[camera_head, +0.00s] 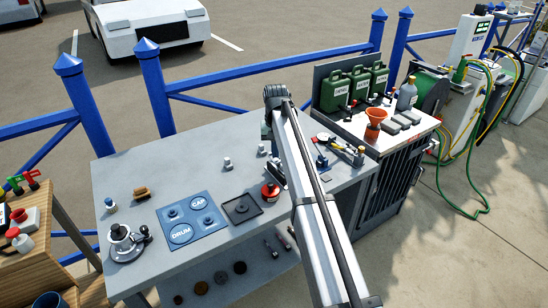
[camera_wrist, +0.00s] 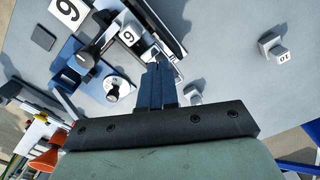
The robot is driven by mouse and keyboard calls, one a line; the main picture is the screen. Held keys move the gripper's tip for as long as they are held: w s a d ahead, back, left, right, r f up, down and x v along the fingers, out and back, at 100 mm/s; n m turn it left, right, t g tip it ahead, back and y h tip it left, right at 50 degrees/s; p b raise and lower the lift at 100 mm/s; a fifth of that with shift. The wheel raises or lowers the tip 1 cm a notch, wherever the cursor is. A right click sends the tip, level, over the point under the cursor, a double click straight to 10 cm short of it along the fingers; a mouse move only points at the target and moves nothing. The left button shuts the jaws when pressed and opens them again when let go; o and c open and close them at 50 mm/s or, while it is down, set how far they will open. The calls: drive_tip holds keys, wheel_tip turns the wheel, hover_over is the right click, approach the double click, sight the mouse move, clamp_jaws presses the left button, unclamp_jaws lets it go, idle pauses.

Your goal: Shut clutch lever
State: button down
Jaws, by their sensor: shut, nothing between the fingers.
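In the wrist view my gripper (camera_wrist: 158,88) is shut and empty. Its blue fingertips are over the grey bench top, close to a dark and silver fitting (camera_wrist: 160,40) with a white "6" label beside it, which looks like the clutch. A black lever-like part (camera_wrist: 96,48) on a blue base lies left of it. I cannot tell for certain which part is the clutch lever, whether it is up or down, or whether the fingers touch it. In the head view a dark fitting (camera_head: 274,172) shows partly behind my arm. My fingertips are hidden there.
On the grey bench (camera_head: 130,175) stand a winch (camera_head: 126,243), a blue mat (camera_head: 190,236) marked DRUM and CAP, a dark tray (camera_head: 242,209) and a red-topped item (camera_head: 270,191). Green cans (camera_head: 358,84) and an orange funnel (camera_head: 375,118) stand right.

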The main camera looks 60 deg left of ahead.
wheel_tip(320, 180, up, 7)
idle(0.9)
drive_tip(key=shift+w+f, duration=0.1)
drive_tip(key=shift+f, duration=0.05)
